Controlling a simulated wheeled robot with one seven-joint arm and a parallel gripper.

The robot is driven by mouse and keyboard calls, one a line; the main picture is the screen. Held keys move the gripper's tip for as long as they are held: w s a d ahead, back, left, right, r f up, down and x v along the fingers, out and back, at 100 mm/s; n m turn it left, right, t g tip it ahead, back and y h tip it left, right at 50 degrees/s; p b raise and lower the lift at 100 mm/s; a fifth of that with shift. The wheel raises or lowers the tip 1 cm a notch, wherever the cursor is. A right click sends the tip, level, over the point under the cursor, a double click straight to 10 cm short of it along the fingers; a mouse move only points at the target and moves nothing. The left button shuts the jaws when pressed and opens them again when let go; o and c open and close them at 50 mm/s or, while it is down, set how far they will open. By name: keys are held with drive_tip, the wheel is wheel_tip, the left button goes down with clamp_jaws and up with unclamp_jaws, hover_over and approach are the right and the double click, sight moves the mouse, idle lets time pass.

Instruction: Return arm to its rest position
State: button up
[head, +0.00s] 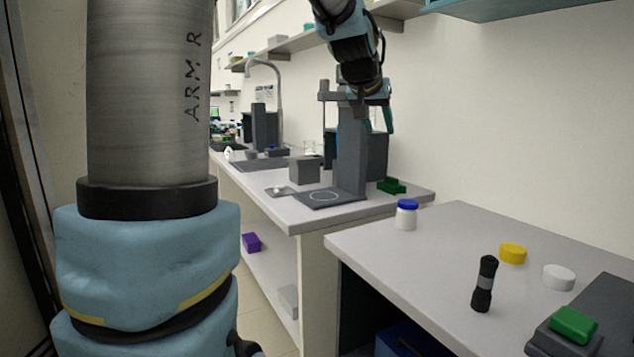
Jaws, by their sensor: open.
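My arm rises large at the left of the head view, and its far end comes down from the top centre. My gripper (382,124) hangs at that end, pointing down, in front of or beside the upper part of the grey rig column (351,160). Its teal fingers show small and partly overlap the dark parts behind. The jaws are open, and I see nothing held between them. I cannot tell whether the gripper touches the rig.
The far bench (262,203) carries a grey block (304,170), a green piece (391,186) and a tap (279,100). A shelf (300,40) runs above.

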drive_tip(key=s+a+f+n+g+y, duration=0.1)
drive_tip(key=s+a+f+g, duration=0.15)
drive_tip(key=a+f, duration=0.45)
drive_tip(key=s+a+f+n+g+y, duration=0.15)
drive_tip(key=s+a+f, duration=0.25)
drive_tip(key=f, duration=0.4)
drive_tip(key=s+a+f+g+y, duration=0.1)
drive_tip(key=s+a+f, duration=0.3)
drive_tip(key=s+f, duration=0.2)
drive_tip(key=s+a+f+n+g+y, duration=0.1)
drive_tip(key=s+a+f, duration=0.4)
drive_tip(key=s, duration=0.3)
drive_tip(key=shift+s+a+f+g, duration=0.2)
drive_tip(key=shift+a+f+g, duration=0.1)
drive_tip(key=shift+f, duration=0.4)
